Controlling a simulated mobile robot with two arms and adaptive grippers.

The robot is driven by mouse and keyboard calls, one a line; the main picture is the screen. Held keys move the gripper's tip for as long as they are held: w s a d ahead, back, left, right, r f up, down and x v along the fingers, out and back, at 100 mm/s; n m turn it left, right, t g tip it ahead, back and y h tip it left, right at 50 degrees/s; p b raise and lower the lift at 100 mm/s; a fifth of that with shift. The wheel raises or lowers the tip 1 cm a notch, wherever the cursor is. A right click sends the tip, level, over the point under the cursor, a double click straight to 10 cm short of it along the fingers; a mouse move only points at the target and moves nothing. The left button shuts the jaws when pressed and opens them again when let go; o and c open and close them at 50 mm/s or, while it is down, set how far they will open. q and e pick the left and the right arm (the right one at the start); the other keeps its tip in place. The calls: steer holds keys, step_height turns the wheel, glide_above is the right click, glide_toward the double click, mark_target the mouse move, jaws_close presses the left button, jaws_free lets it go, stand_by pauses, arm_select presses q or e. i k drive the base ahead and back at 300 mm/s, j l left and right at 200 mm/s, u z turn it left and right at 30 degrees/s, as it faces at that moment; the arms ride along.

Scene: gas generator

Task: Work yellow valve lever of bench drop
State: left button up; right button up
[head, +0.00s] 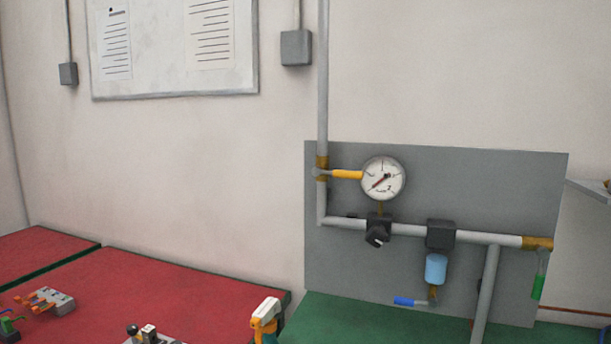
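The yellow valve lever (347,174) sits on the vertical grey pipe (323,100) at the left of the grey panel. It points right, level, at a right angle to the pipe. Its tip ends close to the left side of the round pressure gauge (383,178). A brass valve body (321,168) joins the lever to the pipe. Neither of my grippers shows in the head view.
A regulator (378,231), a blue filter bowl (436,268), a blue lever (405,301) and a green lever (538,287) hang on the panel's pipework. Red bench mats (150,290) with small devices lie at lower left, a green surface (330,320) below the panel.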

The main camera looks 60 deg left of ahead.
mark_target(316, 171)
steer(key=u, duration=1.75)
